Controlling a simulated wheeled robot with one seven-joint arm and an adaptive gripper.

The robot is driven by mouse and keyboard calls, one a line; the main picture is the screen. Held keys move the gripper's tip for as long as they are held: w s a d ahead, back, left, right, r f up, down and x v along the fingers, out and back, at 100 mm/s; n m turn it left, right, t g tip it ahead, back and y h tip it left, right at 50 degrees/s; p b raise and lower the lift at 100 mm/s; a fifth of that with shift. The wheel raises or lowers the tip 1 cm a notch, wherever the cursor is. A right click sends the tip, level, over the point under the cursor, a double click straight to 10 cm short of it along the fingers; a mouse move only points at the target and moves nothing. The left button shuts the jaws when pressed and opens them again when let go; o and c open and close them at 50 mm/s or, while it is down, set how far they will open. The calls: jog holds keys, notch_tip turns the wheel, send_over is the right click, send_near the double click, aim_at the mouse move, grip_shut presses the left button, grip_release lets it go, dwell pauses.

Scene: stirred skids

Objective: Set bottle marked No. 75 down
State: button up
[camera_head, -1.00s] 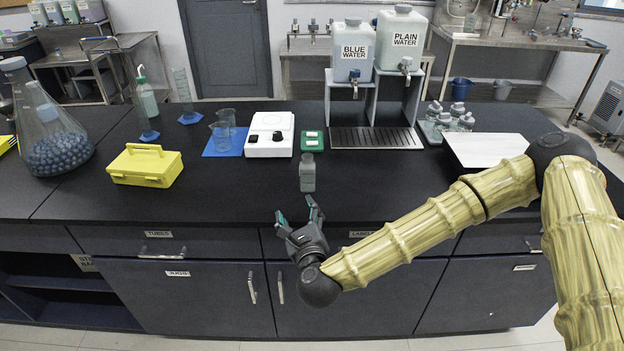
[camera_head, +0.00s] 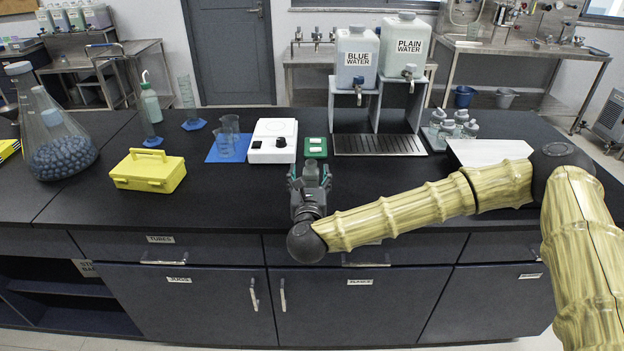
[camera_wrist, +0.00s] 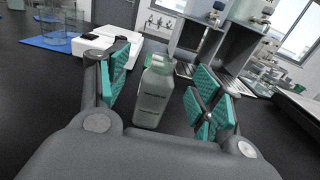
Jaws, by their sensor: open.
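A small grey-green square bottle (camera_wrist: 153,92) stands upright on the black bench top. In the wrist view it has dark marks on its side, too small to read. In the head view its upper part (camera_head: 311,172) shows beyond my gripper, which hides the rest. My gripper (camera_head: 310,178) is open, at the front of the bench. In the wrist view my gripper (camera_wrist: 163,88) has its teal finger pads to the left and right of the bottle, with dark gaps visible.
A yellow box (camera_head: 148,171) stands further left. A drip tray (camera_head: 380,144) lies behind right. The front bench is clear.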

aim_at(311, 167)
jog(key=w, duration=0.1)
jog(key=w+p, duration=0.2)
jog(key=shift+w+d+r, duration=0.2)
jog(key=shift+w+r, duration=0.1)
jog(key=shift+w, duration=0.1)
jog(key=shift+w+f, duration=0.15)
jog(key=shift+w, duration=0.55)
jog(key=c, duration=1.2)
